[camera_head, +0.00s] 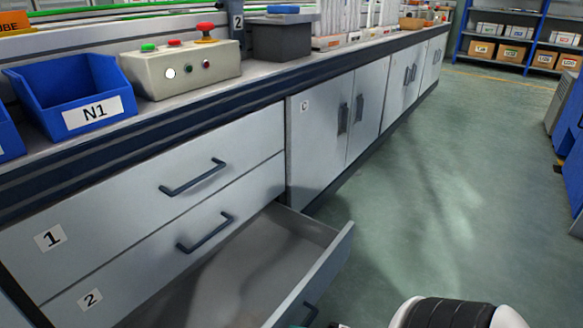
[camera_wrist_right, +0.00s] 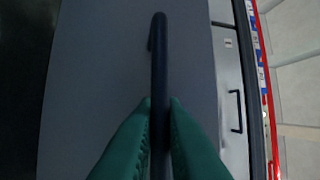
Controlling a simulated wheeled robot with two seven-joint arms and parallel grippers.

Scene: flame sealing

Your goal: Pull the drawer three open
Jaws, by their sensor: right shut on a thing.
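The third, lowest drawer (camera_head: 335,247) of the grey cabinet stands pulled out in the head view, and its inside looks empty. Its dark bar handle (camera_head: 310,312) shows in part at the bottom edge. In the right wrist view the dark handle (camera_wrist_right: 159,60) runs between the green fingers of my right gripper (camera_wrist_right: 162,118), which are shut on it. The drawer front (camera_wrist_right: 110,80) fills the area behind the handle. In the head view the right gripper is mostly cut off at the bottom edge. My left gripper is in neither view.
Drawers 1 (camera_head: 130,200) and 2 (camera_head: 150,262) above are shut. A blue N1 bin (camera_head: 75,85) and a button box (camera_head: 180,70) stand on the worktop. Cabinet doors (camera_head: 325,130) to the right are shut. The green floor (camera_head: 440,180) beside the open drawer is clear.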

